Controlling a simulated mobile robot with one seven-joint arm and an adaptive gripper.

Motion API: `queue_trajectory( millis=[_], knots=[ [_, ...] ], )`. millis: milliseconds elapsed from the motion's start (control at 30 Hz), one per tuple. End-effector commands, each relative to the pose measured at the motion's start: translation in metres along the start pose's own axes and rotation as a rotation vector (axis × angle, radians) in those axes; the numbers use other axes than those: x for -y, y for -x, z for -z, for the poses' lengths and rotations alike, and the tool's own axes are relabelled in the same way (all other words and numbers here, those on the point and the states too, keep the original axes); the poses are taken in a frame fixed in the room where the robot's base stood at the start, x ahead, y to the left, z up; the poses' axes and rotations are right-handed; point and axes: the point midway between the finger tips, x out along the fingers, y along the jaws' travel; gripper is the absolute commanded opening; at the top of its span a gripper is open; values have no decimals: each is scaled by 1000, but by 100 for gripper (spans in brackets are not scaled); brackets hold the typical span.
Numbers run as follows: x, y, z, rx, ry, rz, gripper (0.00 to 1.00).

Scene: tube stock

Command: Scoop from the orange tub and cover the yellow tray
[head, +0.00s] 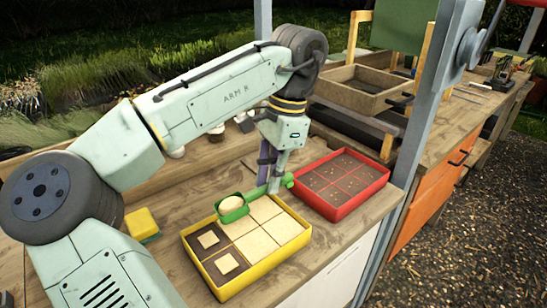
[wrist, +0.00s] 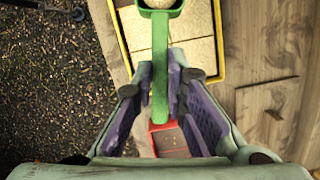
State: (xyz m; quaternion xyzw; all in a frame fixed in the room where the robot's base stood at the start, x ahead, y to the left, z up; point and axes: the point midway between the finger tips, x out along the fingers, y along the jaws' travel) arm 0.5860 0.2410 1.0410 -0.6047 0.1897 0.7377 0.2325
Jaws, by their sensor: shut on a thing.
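My gripper (head: 277,180) is shut on the handle of a green scoop (head: 232,217). The handle also runs between the purple finger pads in the wrist view (wrist: 160,85). The scoop's bowl holds pale, sand-coloured material and is above the back part of the yellow tray (head: 262,267). The tray is divided into several compartments. Two at the left are dark with a small pale square patch in the middle of each; the others that I see are covered pale. The bowl hides part of the tray. I see no orange tub in either view.
A red tray (head: 334,217) with dark, speckled compartments stands close to the right of the yellow tray. A yellow and green sponge (head: 142,224) lies at the left. A grey post (head: 432,110) rises at the right. Small pots stand behind my arm.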

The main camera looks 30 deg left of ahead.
Motion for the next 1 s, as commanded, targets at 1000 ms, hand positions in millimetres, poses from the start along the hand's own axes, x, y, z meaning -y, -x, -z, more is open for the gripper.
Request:
queue_trajectory(
  millis=[1000],
  knots=[
    [-2,-16,-30,-448,4,-1,0]
  ],
)
